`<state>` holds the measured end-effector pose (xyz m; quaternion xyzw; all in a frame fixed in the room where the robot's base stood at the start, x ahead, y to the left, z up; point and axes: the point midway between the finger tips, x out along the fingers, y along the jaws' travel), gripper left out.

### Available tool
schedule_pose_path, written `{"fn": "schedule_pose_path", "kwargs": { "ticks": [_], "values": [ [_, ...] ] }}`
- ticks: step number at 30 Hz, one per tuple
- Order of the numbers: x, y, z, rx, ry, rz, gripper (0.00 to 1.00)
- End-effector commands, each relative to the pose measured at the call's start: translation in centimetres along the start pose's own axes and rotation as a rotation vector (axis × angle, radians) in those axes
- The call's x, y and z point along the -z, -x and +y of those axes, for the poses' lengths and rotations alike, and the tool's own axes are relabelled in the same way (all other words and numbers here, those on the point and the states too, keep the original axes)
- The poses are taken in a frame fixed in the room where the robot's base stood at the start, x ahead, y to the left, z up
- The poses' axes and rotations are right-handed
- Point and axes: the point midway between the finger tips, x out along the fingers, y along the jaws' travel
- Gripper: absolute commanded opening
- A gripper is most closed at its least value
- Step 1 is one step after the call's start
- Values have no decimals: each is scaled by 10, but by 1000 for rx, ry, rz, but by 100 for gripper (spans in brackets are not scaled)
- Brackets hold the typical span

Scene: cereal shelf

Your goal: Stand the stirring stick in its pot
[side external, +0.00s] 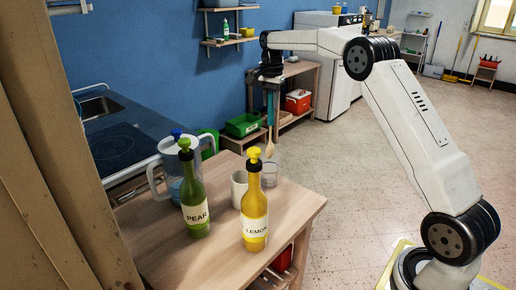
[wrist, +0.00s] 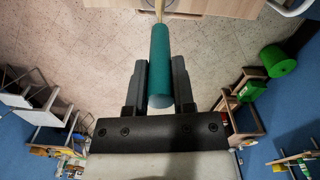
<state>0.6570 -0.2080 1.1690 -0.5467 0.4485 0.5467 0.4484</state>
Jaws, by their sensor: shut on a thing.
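My gripper (side external: 268,84) is shut on the teal handle of the stirring stick (side external: 269,107). The stick hangs about upright with its pale wooden end down, above the back edge of the table, near a clear glass. In the wrist view the teal handle of the stick (wrist: 160,60) lies between the two dark fingers of my gripper (wrist: 160,78).
The tall bottles stand in front of the pot. The table's right front corner is bare.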

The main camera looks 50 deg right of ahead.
Motion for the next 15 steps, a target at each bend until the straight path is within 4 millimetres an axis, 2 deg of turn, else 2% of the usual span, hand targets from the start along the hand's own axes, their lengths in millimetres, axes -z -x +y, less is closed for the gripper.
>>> {"fn": "schedule_pose_path", "kwargs": {
  "ticks": [5,8,15],
  "values": [
    [-8,5,-3,1,2,1,0],
    [-21,13,-7,2,3,1,0],
    [-71,43,-17,2,5,2,0]
  ]
}}
